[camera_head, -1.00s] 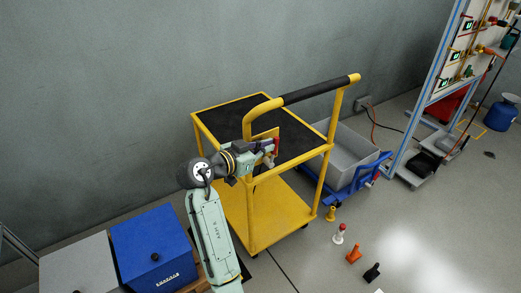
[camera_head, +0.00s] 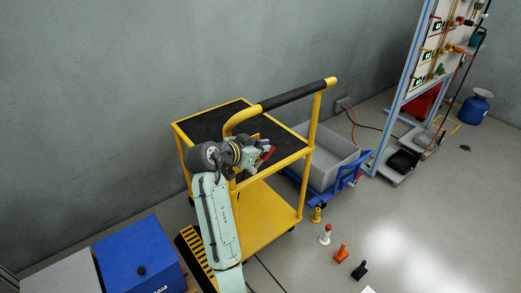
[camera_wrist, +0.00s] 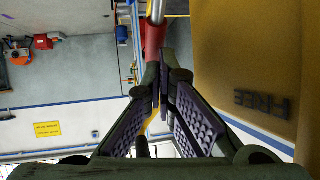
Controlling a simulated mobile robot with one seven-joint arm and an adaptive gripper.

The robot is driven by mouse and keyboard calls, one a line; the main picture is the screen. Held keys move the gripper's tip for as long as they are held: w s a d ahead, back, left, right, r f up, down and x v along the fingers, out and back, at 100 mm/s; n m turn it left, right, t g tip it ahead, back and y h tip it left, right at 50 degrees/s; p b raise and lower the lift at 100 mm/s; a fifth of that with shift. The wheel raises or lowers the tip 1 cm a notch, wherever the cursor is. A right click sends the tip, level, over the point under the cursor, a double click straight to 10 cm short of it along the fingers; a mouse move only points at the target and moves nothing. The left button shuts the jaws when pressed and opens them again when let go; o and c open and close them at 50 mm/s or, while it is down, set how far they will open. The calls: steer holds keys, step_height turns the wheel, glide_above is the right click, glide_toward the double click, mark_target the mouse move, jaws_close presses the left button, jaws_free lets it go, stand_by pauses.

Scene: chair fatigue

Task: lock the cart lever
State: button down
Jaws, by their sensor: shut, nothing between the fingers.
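In the wrist view the red lever (camera_wrist: 154,40) is just beyond my fingertips (camera_wrist: 163,75). My fingers are shut with nothing between them; I cannot tell whether they touch the lever. A yellow plate (camera_wrist: 235,50) on the right bears the dark word FREE (camera_wrist: 262,102), turned over in this view. The lever's base is hidden.
A grey bin on a blue trolley (camera_head: 335,165) stands behind the cart. A blue box (camera_head: 140,262) is at lower left. A wheeled rack (camera_head: 400,100) stands at right; open floor lies before it.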

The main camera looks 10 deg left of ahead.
steer(key=shift+w+d+f, duration=0.1)
steer(key=shift+d+f, duration=0.15)
steer(key=shift+d, duration=0.1)
stand_by(0.3)
steer(key=v, duration=1.2)
steer(key=shift+a+r, duration=0.15)
steer(key=shift+a, duration=0.15)
steer(key=shift+d, duration=0.1)
